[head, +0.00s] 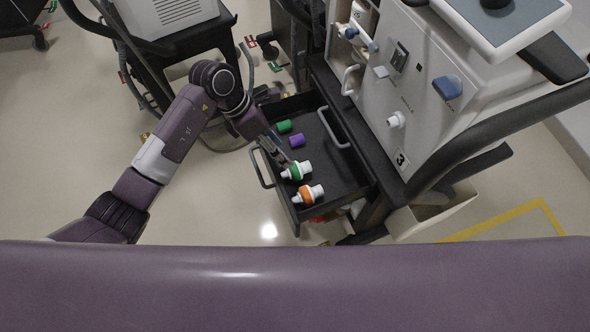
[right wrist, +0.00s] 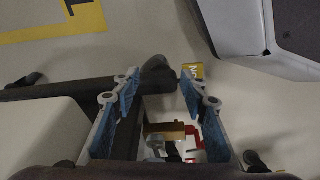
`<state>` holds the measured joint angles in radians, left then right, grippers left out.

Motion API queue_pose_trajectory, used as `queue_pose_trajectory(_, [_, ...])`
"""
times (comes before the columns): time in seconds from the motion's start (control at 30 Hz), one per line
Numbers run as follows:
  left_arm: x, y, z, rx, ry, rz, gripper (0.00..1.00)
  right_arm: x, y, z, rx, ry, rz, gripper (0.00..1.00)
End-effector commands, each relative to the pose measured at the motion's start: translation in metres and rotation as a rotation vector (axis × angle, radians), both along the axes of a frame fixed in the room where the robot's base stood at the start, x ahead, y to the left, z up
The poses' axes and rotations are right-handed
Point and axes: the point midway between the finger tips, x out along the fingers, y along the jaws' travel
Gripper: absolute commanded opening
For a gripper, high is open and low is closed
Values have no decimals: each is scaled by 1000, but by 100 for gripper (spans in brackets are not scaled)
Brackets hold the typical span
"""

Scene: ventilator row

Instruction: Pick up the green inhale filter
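The green inhale filter, a white piece with a green band (head: 296,171), lies in the open black drawer (head: 345,186) in the head view. A similar filter with an orange band (head: 308,195) lies just below it in the picture. My left gripper (head: 281,159) reaches into the drawer from the left, with its fingertips close to the green-banded filter. Contact and finger spacing are too small to tell. My right gripper (right wrist: 158,78) shows in the right wrist view with its blue-padded fingers apart and nothing between them. It is not seen in the head view.
A green cylinder (head: 284,126) and a purple cylinder (head: 297,140) lie further back in the drawer. The ventilator marked 3 (head: 420,100) stands right of it. A pale bin (head: 432,212) is below the ventilator. Floor left of the drawer is clear.

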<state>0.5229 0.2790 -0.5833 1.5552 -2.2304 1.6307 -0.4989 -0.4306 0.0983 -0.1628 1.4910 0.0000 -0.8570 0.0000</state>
Motion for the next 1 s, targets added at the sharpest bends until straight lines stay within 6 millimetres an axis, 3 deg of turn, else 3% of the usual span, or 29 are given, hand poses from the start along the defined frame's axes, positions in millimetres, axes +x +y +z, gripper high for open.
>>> queue_pose_trajectory(0.1, [-2,-10,-20,-4,4,0,49,5,0,6,0,-6,-1,40])
queue_pose_trajectory(0.37, [-4,-18,-40,-4,2,1,49,10,1,15,0,-9,-2,40])
queue_pose_trajectory(0.63, [-11,-31,-76,-6,2,1,49,19,2,31,2,-21,-4,40])
queue_pose_trajectory(1.0, [-11,-34,-84,-4,-1,2,47,21,2,38,1,-23,-5,40])
